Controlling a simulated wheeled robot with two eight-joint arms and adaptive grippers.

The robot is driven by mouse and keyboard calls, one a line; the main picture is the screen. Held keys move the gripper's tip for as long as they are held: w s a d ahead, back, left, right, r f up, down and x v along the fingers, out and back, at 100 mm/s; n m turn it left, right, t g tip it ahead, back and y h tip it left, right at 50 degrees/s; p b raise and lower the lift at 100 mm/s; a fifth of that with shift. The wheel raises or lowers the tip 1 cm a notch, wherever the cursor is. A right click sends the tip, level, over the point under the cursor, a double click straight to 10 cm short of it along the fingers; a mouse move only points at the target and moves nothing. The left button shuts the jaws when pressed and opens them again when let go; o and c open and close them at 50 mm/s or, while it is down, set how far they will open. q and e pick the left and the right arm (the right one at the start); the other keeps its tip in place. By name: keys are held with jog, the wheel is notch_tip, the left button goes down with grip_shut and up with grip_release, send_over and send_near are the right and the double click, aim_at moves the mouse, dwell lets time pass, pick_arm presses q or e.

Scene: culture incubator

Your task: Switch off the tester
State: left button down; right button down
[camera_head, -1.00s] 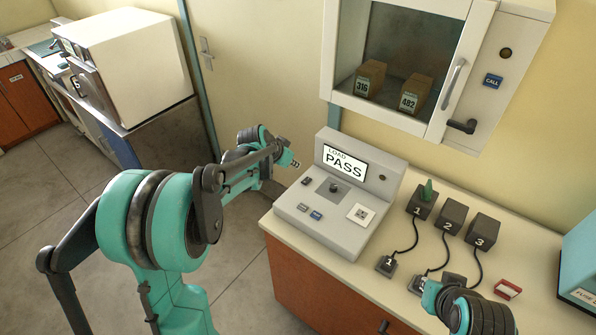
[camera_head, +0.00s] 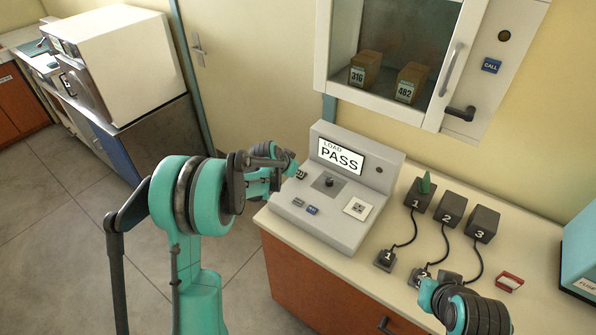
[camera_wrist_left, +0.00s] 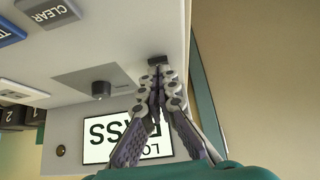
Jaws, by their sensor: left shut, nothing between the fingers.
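The tester (camera_head: 330,225) is a light grey console on the counter. Its lit screen (camera_head: 341,157) reads LOAD PASS; in the left wrist view the screen (camera_wrist_left: 127,137) appears upside down. In the head view the left gripper (camera_head: 297,171) is at the tester's left edge and partly covers that area.
The tester also has a dark knob (camera_head: 328,183), a blue button (camera_head: 312,210) and a socket plate (camera_head: 357,208). Numbered black blocks (camera_head: 447,211) with cables stand to its right. A wall cabinet (camera_head: 322,45) hangs above. Open floor lies to the left.

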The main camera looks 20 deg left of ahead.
pick_arm(q)
jog(key=shift+s+f+b, duration=0.15)
jog(key=shift+f+b, duration=0.25)
jog(key=shift+r, duration=0.25)
jog(key=shift+r+p, duration=0.55)
jog(key=shift+r, duration=0.1)
